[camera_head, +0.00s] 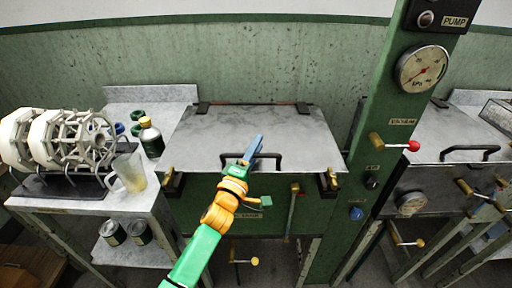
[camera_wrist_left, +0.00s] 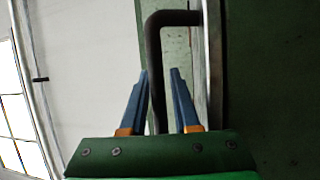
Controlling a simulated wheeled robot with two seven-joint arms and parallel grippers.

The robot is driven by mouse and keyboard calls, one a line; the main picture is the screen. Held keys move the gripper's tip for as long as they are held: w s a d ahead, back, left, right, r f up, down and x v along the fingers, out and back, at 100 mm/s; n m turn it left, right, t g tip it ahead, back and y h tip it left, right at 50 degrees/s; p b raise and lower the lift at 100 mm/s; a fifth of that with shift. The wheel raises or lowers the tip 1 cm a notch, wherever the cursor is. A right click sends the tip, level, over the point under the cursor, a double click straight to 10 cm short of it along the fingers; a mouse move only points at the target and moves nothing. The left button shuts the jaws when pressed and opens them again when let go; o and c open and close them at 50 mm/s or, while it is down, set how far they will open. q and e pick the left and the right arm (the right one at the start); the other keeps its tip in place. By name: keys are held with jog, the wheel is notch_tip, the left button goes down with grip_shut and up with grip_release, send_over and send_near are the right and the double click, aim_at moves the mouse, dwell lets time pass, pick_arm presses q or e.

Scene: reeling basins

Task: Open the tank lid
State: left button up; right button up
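The tank lid (camera_head: 230,130) is a grey metal plate lying flat and closed on the green tank (camera_head: 215,217), with hinges along its back edge. Its dark bar handle (camera_head: 276,156) is near the front edge. My left gripper (camera_head: 256,142), with blue fingers, reaches over the front edge at the handle and partly hides it. In the left wrist view the fingers (camera_wrist_left: 159,76) stand apart and the handle (camera_wrist_left: 153,50) shows between them. I cannot tell whether they touch it. My right gripper is not in view.
A left table (camera_head: 170,210) holds a white caged machine (camera_head: 75,140), a beaker (camera_head: 130,172) and a bottle (camera_head: 151,138). A green post (camera_head: 370,115) with a gauge (camera_head: 423,68) and a red-knobbed valve (camera_head: 412,146) stands right of the lid. Another lidded tank (camera_head: 455,168) is further right.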

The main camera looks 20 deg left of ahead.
pick_arm(q)
grip_shut()
dwell(1.3)
